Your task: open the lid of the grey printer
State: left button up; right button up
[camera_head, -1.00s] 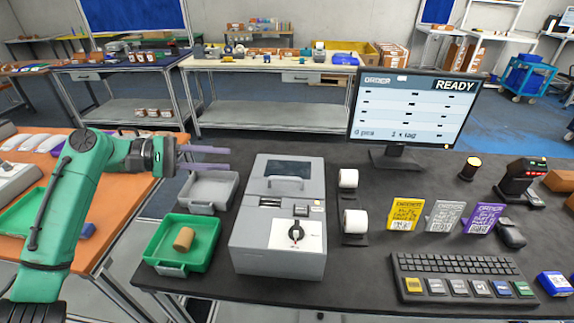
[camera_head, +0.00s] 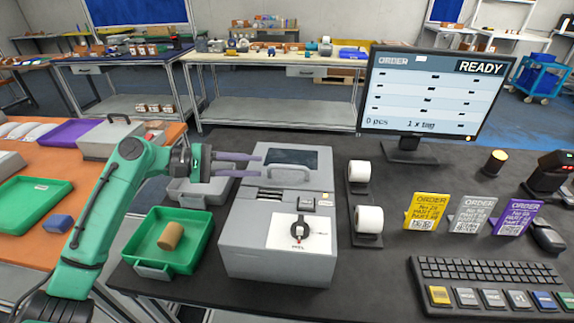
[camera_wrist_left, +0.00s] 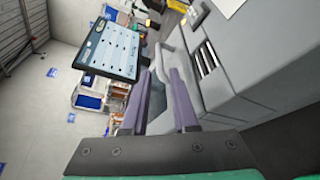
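The grey printer (camera_head: 280,245) stands on the dark table, its lid (camera_head: 312,160) with a dark window down. A grey loop handle (camera_head: 292,167) sits on the lid. My left gripper (camera_head: 260,163) reaches in from the left, its two purple fingers level and apart at the lid's left edge, close to the handle's left end. In the left wrist view the fingers (camera_wrist_left: 160,75) are open, with a grey part that looks like the handle just beyond and partly between them. Contact cannot be told. The printer's grey body (camera_wrist_left: 245,85) fills the right there. My right gripper is not in view.
A grey tray (camera_head: 184,202) and a green tray (camera_head: 205,262) holding a brown cylinder (camera_head: 171,236) stand left of the printer. Two white label rolls (camera_head: 368,220) are close on its right. A monitor (camera_head: 425,95), order cards (camera_head: 468,216) and keyboard (camera_head: 490,272) are farther right.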

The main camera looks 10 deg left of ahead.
aim_at(282, 166)
pick_arm(q)
jog(key=p+x, duration=0.1)
jog(key=x, duration=0.7)
jog(key=shift+w+d+r+p, duration=0.1)
jog(key=shift+d+p, duration=0.05)
jog(key=shift+p, duration=0.25)
jog(key=shift+w+d+f, duration=0.1)
jog(key=shift+d+f, duration=0.1)
jog(key=shift+d, duration=0.2)
grip_shut()
dwell(0.3)
